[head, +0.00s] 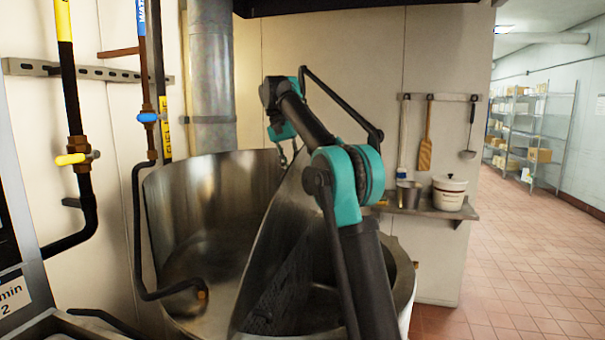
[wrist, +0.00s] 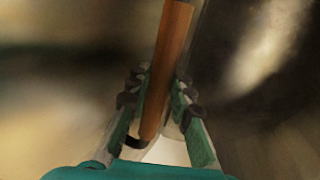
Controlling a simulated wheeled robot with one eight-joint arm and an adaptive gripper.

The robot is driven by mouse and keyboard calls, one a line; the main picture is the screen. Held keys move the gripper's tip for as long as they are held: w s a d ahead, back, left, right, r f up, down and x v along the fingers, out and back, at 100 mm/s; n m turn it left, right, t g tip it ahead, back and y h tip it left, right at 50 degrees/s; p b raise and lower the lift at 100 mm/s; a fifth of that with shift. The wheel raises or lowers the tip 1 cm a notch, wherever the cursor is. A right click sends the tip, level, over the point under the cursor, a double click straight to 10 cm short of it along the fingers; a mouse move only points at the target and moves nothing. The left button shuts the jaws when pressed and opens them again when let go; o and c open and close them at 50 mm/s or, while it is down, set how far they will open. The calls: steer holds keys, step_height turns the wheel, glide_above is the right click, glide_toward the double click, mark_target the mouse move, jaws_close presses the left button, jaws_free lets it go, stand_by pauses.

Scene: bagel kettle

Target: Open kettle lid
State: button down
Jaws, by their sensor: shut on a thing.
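The big steel kettle (head: 190,205) stands in the middle of the head view, with its curved wall at the left and its rim (head: 404,275) at the right. A steel panel that looks like the lid (head: 262,262) stands steeply tilted over the kettle, its upper edge near my gripper. My gripper (head: 286,158) is at that upper edge, partly hidden behind my arm. In the wrist view my gripper (wrist: 158,95) is shut on a brown bar-like handle (wrist: 170,55), which runs lengthwise between the fingers. How the handle joins the lid is hidden.
Pipes with a yellow valve (head: 72,158) and a blue valve (head: 148,117) run down the left wall. A steel duct (head: 211,75) rises behind the kettle. A shelf (head: 440,212) at the right holds a white pot (head: 449,193). Tiled floor (head: 530,270) is clear at the right.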

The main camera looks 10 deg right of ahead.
steer(key=shift+w+a+h, duration=0.25)
steer(key=shift+w+a, duration=0.05)
steer(key=shift+a, duration=0.3)
steer(key=shift+w+a+h, duration=0.25)
steer(key=shift+a, duration=0.3)
steer(key=c, duration=1.3)
jaws_free()
steer(key=shift+c, duration=0.2)
steer(key=shift+d, duration=0.15)
